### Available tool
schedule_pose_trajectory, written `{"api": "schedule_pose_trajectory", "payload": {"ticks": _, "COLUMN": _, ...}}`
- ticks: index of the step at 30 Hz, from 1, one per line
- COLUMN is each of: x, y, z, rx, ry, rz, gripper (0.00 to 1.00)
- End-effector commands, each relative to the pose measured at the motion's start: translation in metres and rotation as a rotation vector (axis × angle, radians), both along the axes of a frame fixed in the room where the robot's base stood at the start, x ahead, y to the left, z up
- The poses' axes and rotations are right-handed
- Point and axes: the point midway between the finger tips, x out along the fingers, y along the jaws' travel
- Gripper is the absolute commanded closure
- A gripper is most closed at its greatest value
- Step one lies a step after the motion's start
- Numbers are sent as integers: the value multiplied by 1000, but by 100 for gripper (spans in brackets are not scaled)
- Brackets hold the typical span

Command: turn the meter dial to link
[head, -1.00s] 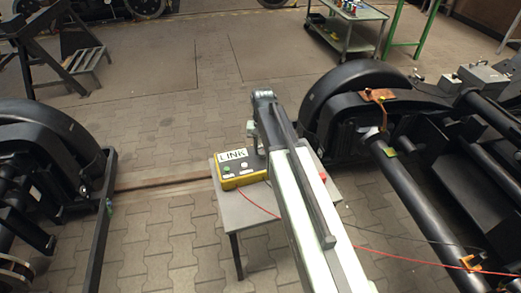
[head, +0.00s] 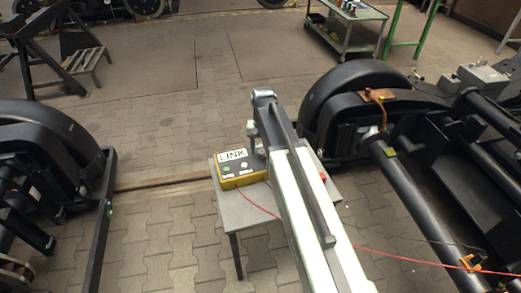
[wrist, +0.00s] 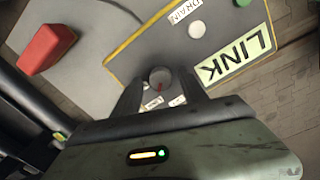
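The meter (head: 243,180) is a yellow-edged box with a grey face and a white LINK label, standing on a small grey table. In the wrist view the meter's face (wrist: 150,42) fills the upper middle, with the LINK label upside down at the right. Its round grey dial (wrist: 160,77) has a small red mark and lies between my fingertips. My gripper (wrist: 160,86) is open around the dial, with what look like narrow gaps on both sides. Small white labels below the dial are too small to read. In the head view my arm hides the dial.
A red block (wrist: 47,47) sits on the table (head: 240,212) beside the meter. A red cable (head: 390,258) runs off to the right. Dark bogies stand left (head: 45,165) and right (head: 365,90). Open paved floor lies behind the table.

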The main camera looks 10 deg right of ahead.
Motion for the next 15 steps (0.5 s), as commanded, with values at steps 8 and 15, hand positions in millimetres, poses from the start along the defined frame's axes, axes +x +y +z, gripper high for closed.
{"api": "schedule_pose_trajectory", "payload": {"ticks": 8, "x": 0, "y": 1, "z": 16, "rx": 1, "ry": 0, "rz": 1, "gripper": 50}}
{"api": "schedule_pose_trajectory", "payload": {"ticks": 15, "x": 0, "y": 0, "z": 60, "rx": 0, "ry": 0, "rz": 0, "gripper": 50}}
